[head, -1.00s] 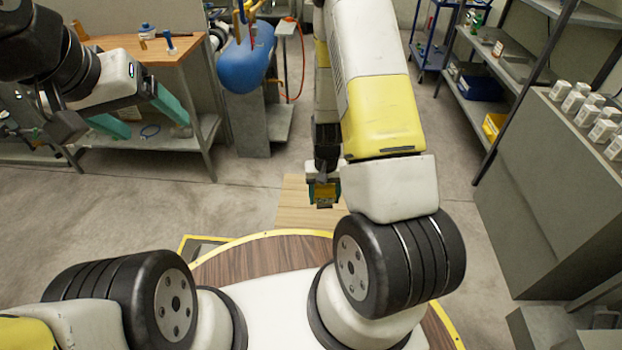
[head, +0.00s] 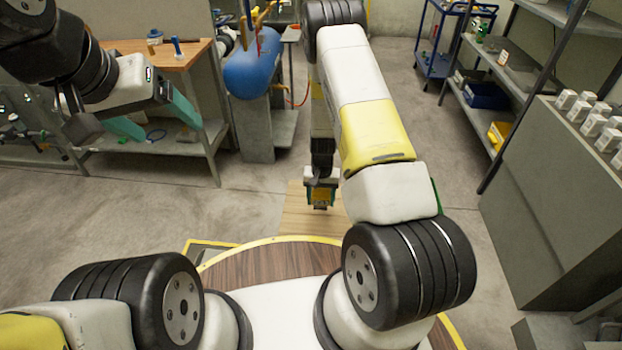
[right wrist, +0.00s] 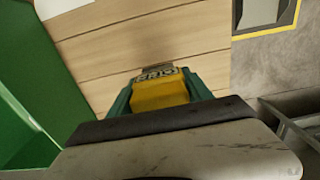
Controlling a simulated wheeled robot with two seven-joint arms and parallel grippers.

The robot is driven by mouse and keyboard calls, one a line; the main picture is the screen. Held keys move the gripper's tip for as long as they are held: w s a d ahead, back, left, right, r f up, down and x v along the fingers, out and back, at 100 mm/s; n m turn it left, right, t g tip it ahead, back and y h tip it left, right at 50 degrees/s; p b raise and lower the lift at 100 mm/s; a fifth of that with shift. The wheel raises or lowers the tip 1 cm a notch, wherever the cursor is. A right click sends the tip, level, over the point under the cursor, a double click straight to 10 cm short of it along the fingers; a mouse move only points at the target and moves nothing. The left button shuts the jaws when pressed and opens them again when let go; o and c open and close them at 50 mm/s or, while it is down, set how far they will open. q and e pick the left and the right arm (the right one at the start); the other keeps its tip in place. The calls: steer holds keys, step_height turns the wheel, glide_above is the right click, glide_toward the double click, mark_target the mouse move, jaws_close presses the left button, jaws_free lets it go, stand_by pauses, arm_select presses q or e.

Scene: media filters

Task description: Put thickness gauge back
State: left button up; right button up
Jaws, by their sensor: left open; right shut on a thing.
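The thickness gauge (right wrist: 160,92) is a yellow block with a dark, lettered end, seen in the right wrist view. My right gripper (right wrist: 158,98) has its green fingers shut on both sides of it. In the head view the right gripper (head: 320,199) hangs at the middle with the yellow gauge (head: 320,196) between its fingers, in front of a light wooden board (head: 306,220). Whether the gauge touches the board cannot be told. My left gripper (head: 150,120) is at the upper left, its green fingers spread apart and empty.
A wooden-topped workbench (head: 185,55) stands at the left, a blue tank (head: 254,72) beside it. Shelving (head: 530,90) and a grey cabinet (head: 540,180) with white boxes (head: 593,124) stand at the right. A green surface (right wrist: 40,75) lies left of the gauge in the wrist view.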

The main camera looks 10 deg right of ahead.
mark_target(319, 204)
steer(key=shift+w+a, duration=0.2)
steer(key=shift+w, duration=0.45)
steer(key=shift+s+f, duration=0.1)
steer(key=shift+f, duration=1.65)
steer(key=o, duration=1.6)
steer(key=shift+f, duration=0.15)
steer(key=shift+o, duration=0.2)
